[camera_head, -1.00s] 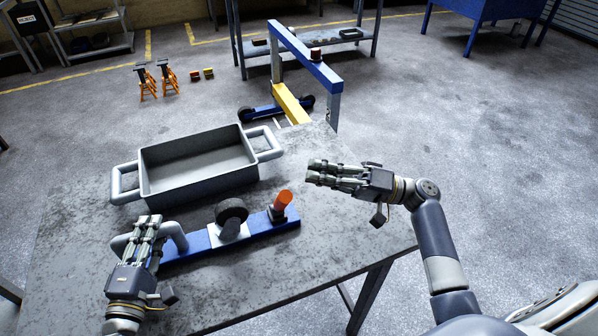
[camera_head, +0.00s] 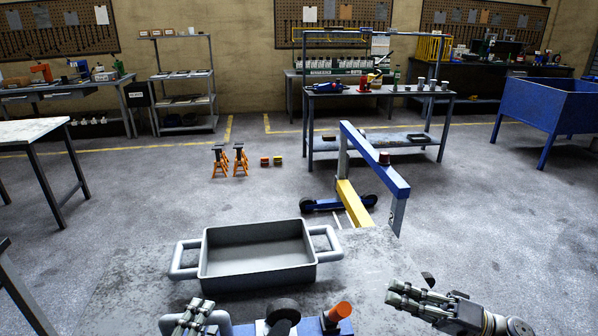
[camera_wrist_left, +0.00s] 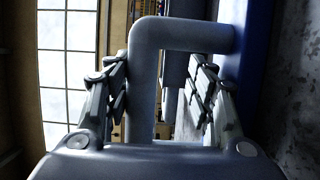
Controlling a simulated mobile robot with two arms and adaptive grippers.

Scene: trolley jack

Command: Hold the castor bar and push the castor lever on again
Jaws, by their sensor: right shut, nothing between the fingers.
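The blue castor bar (camera_head: 309,326) lies on the near part of the table, partly cut off by the lower picture edge. It carries a dark castor wheel (camera_head: 283,311) and an orange castor lever (camera_head: 338,312) that stands up tilted to the right. Its grey loop handle (camera_wrist_left: 146,75) runs between the fingers of my left gripper (camera_head: 194,316). In the left wrist view the fingers (camera_wrist_left: 160,75) are spread either side of the handle, with a gap on the right. My right gripper (camera_head: 398,297) is shut and empty, right of the lever and apart from it.
A grey tray with two handles (camera_head: 204,262) stands on the table (camera_head: 130,285) behind the bar. A blue and yellow hoist frame (camera_head: 377,165) stands beyond the table. The tabletop between tray and right gripper is clear.

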